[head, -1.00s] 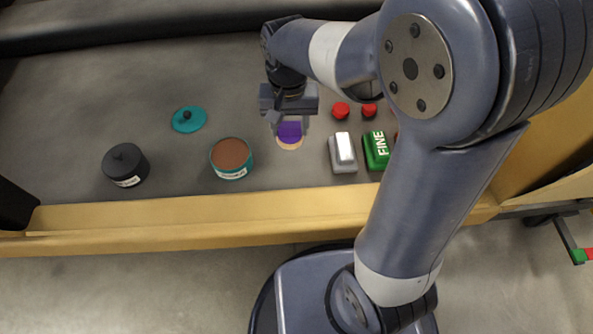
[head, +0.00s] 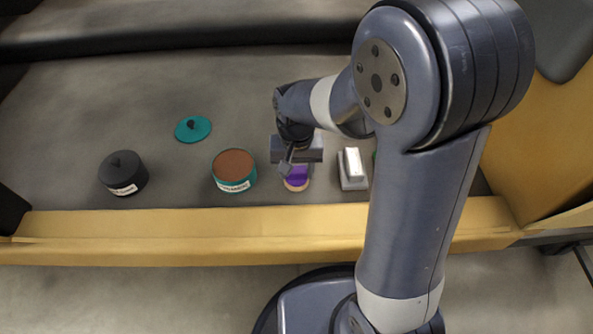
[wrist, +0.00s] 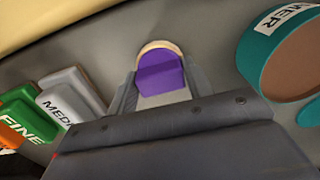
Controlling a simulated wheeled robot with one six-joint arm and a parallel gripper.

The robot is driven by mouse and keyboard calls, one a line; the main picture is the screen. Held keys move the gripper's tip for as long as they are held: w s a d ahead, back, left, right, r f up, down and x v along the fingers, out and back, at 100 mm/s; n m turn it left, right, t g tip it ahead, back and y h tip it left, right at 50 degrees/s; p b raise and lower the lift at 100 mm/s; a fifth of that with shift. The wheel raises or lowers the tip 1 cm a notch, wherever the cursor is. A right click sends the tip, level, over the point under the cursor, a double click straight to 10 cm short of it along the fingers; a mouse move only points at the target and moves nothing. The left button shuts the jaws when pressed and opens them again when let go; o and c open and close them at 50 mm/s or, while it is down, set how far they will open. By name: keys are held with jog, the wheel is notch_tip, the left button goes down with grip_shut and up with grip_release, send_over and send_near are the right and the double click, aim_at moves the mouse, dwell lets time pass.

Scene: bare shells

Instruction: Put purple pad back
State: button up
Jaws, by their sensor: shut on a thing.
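The purple pad (head: 297,177) has a tan rounded edge and sits between the fingers of my gripper (head: 295,170), near the front of the grey surface. In the wrist view the purple pad (wrist: 160,72) fills the gap between the two fingers of my gripper (wrist: 161,88), which is shut on it. Its tan rim shows at the far end. I cannot tell whether it touches the surface. A grey block marked MEDI... (wrist: 72,95) stands beside it; the head view shows this block (head: 353,168) right of my gripper.
A teal open pot with a brown top (head: 234,175) stands left of my gripper, its teal lid (head: 193,129) behind it. A lidded black pot (head: 123,174) is farther left. A green FINE block (wrist: 28,116) is beyond the grey one. A yellow edge (head: 180,235) runs along the front.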

aim_at(296, 170)
jog(key=o, duration=0.9)
jog(key=shift+o, duration=0.2)
notch_tip(296, 170, up, 12)
jog(key=p, duration=0.4)
notch_tip(296, 170, down, 12)
jog(key=b, duration=0.4)
notch_tip(296, 170, up, 5)
jog(key=shift+f+p, duration=0.1)
jog(key=shift+p, duration=0.85)
